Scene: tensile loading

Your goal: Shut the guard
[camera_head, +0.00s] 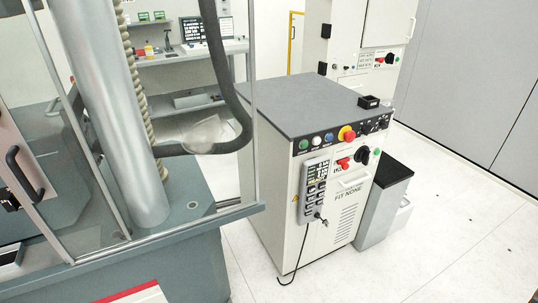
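The guard (251,100) is a clear panel enclosure with thin grey metal framing around the testing machine at the left. Its near bottom rail (170,236) runs along the top of the machine's dark grey-green base. Behind the clear panel stand a thick silver column (112,110) and a ribbed screw (136,95). A black curved handle (18,168) shows on a pale panel at the left edge; I cannot tell whether it belongs to the guard. The guard's left part is cut off by the picture, so I cannot tell how far it is open. Neither gripper is in view.
A grey-topped control cabinet (310,105) with buttons, a red stop knob (346,133) and a hung handset (315,185) stands right of the machine. A grey bin (385,200) stands beside it. A bench (190,53) is behind. The floor (440,250) at right is clear.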

